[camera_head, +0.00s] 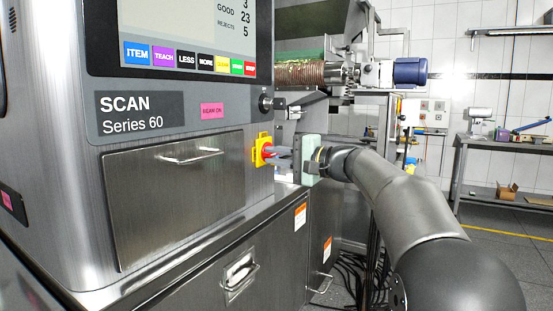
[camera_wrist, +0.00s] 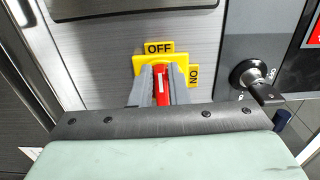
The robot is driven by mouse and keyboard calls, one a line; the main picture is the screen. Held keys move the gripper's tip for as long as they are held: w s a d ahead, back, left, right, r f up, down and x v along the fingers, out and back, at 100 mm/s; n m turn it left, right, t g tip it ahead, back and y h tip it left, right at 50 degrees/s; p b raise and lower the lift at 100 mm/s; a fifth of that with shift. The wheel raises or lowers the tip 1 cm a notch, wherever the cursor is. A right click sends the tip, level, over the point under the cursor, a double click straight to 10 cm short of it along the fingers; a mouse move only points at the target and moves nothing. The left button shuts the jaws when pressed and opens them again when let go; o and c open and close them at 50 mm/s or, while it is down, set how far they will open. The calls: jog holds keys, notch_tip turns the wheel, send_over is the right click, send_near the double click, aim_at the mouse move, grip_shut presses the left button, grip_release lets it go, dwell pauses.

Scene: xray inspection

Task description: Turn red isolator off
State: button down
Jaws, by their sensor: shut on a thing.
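The red isolator (camera_head: 264,147) sits on a yellow plate at the right end of the scanner front. In the wrist view its red handle (camera_wrist: 161,90) lies between the two grey fingers of my gripper (camera_wrist: 160,82), which are shut on it. The handle's white mark runs nearly upright in the picture, roughly in line with the OFF label (camera_wrist: 159,47) above. The ON label (camera_wrist: 194,76) is to the right on the yellow plate (camera_wrist: 178,56). In the head view my gripper (camera_head: 274,153) reaches the isolator from the right. The fingers hide part of the handle.
A key switch (camera_wrist: 248,77) is right of the isolator, close to my gripper. The scanner's drawer (camera_head: 170,200) and its handle are to the left in the head view. A conveyor roller (camera_head: 300,73) is behind, and a bench (camera_head: 500,146) stands far right.

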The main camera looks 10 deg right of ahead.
jog(key=shift+f, duration=0.1)
jog(key=c, duration=1.4)
grip_release()
jog(key=p+v, duration=0.1)
jog(key=v, duration=1.6)
jog(key=shift+d+p, duration=0.2)
jog(key=shift+p, duration=0.1)
jog(key=shift+s, duration=0.15)
